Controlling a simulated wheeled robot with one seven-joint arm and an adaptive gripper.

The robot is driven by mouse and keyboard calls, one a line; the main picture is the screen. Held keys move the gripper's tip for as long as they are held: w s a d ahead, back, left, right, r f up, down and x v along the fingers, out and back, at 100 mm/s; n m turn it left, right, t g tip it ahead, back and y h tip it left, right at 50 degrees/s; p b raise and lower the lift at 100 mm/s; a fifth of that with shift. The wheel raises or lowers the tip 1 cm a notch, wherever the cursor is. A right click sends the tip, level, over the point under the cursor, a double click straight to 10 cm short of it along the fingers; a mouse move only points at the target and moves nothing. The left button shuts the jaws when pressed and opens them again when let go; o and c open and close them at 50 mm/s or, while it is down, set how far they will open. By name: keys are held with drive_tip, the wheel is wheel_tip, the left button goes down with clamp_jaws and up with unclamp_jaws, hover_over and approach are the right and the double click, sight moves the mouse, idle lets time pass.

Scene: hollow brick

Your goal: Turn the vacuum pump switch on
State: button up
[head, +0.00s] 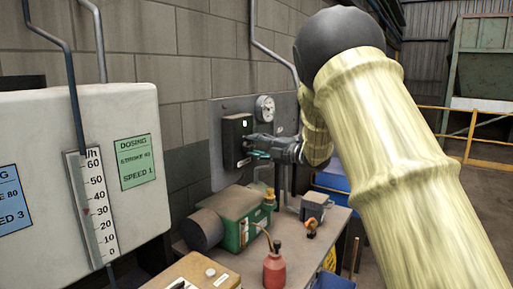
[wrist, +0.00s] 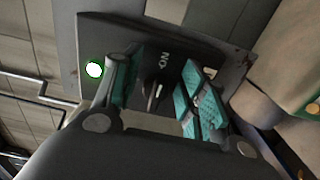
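The vacuum pump switch box (head: 232,129) is a dark box mounted on a grey wall panel. Its small lamp (head: 244,124) glows green; in the wrist view the lamp (wrist: 95,69) is bright white with a green rim. The switch lever (wrist: 159,91) shows in the wrist view below the word ON. My gripper (head: 249,149) is at the front of the box in the head view. In the wrist view its teal-padded fingers (wrist: 156,88) are spread apart, with the lever seen between them. I cannot tell whether either finger touches the lever.
A round gauge (head: 265,108) sits on the panel (head: 285,112) right of the box. A white tank (head: 110,215) stands at left.

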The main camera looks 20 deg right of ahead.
drive_tip(key=shift+f, duration=0.1)
drive_tip(key=v, duration=1.2)
drive_tip(key=shift+d, duration=0.1)
idle(0.4)
